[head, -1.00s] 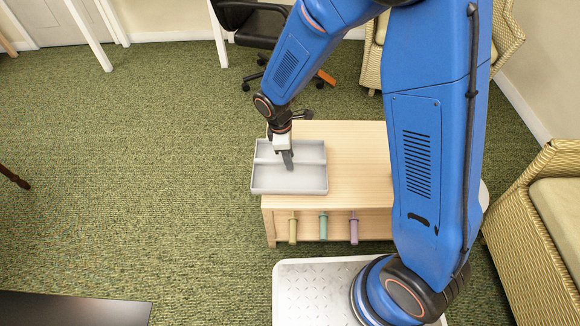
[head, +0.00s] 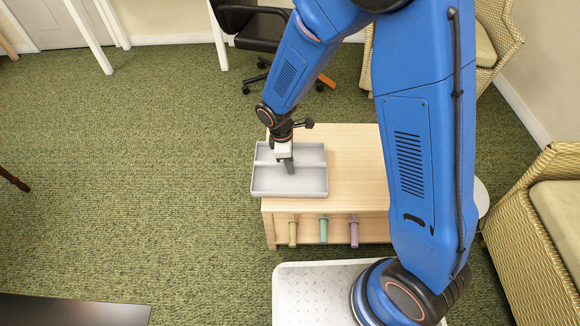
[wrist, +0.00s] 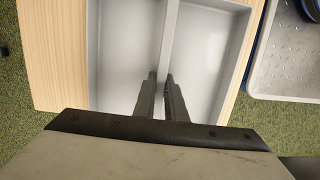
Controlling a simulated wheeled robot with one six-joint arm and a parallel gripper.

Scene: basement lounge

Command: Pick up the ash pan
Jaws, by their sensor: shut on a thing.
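The ash pan appears to be the grey tray (head: 262,179) with a raised divider between two empty compartments. It rests on the left end of the light wooden table. In the wrist view the grey pan (wrist: 120,45) fills the upper middle, with its divider running between my two fingers. My gripper (head: 290,168) reaches down into the pan from above. In the wrist view my gripper (wrist: 161,78) is shut on the divider, one finger on each side. The exact contact at the fingertips is hard to see.
The wooden table (head: 350,165) has bare top to the right of the pan. A wicker chair (head: 545,220) stands right. Green carpet is open left.

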